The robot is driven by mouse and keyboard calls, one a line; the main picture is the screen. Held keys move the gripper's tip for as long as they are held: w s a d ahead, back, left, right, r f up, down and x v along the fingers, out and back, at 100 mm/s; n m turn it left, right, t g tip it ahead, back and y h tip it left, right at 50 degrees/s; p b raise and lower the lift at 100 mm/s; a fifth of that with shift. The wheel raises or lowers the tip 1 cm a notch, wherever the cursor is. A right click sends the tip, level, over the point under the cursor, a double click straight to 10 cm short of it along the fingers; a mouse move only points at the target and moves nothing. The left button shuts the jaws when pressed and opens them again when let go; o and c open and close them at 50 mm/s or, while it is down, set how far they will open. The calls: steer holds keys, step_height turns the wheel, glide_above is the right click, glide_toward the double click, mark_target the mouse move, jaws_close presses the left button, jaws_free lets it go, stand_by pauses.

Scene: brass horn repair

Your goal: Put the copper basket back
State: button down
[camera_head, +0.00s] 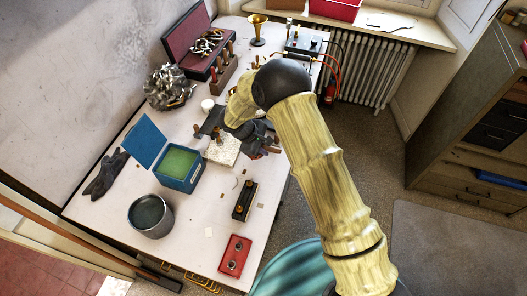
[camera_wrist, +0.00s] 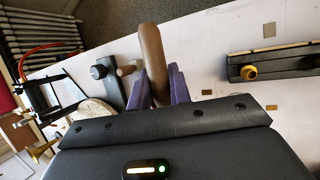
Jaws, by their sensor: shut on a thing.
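My gripper (camera_wrist: 155,90) shows in the wrist view with its two purple fingers closed around a thick brown rod-like handle (camera_wrist: 152,50). The handle stands up from between the fingers. What it belongs to is hidden behind my gripper's dark body. In the head view my gripper (camera_head: 238,132) is over the middle of the white bench (camera_head: 208,270), largely covered by my own arm and wrist.
A grey pot (camera_head: 137,219) and a blue tub (camera_head: 180,184) with green contents stand left of my gripper. A black box (camera_head: 244,201) and red box (camera_head: 235,254) lie in front. A tool rack (camera_head: 223,78), crumpled silvery heap (camera_head: 168,88) and brass horn (camera_head: 257,30) stand behind.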

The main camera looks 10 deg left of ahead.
steer(key=shift+w, duration=0.15)
steer(key=shift+f, duration=0.3)
step_height(320, 180, down, 4)
steer(key=shift+d+r+p, duration=0.1)
steer(key=shift+r+p, duration=0.1)
steer(key=shift+p, duration=0.65)
steer(key=c, duration=1.3)
jaws_free()
